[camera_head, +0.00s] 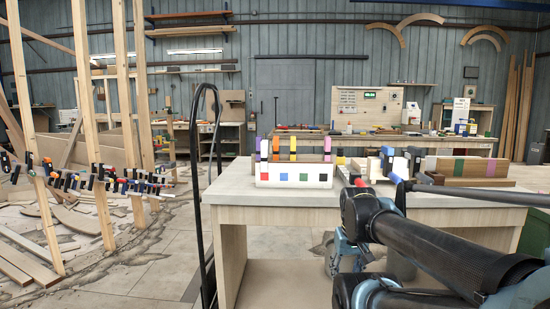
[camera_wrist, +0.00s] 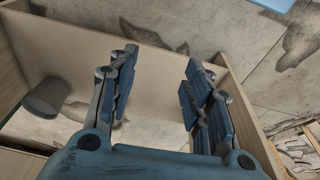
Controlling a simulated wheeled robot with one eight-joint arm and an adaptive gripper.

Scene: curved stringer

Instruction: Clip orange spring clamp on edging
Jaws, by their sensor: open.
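Purple and pink clamps stand at the holder's ends. At the left, a curved edging strip (camera_head: 76,182) runs past upright wooden posts and carries many dark clamps with coloured tips. My gripper (camera_wrist: 160,63) is open in the wrist view, with nothing between its fingers. It points down over pale panels and the floor; no clamp or edging shows there.
The near workbench (camera_head: 233,189) has more holders and blocks (camera_head: 480,167) at its right. A black curved rail (camera_head: 201,190) stands at its left side. Wooden posts (camera_head: 94,120) stand at the left. Cracked floor lies open between the posts and the bench.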

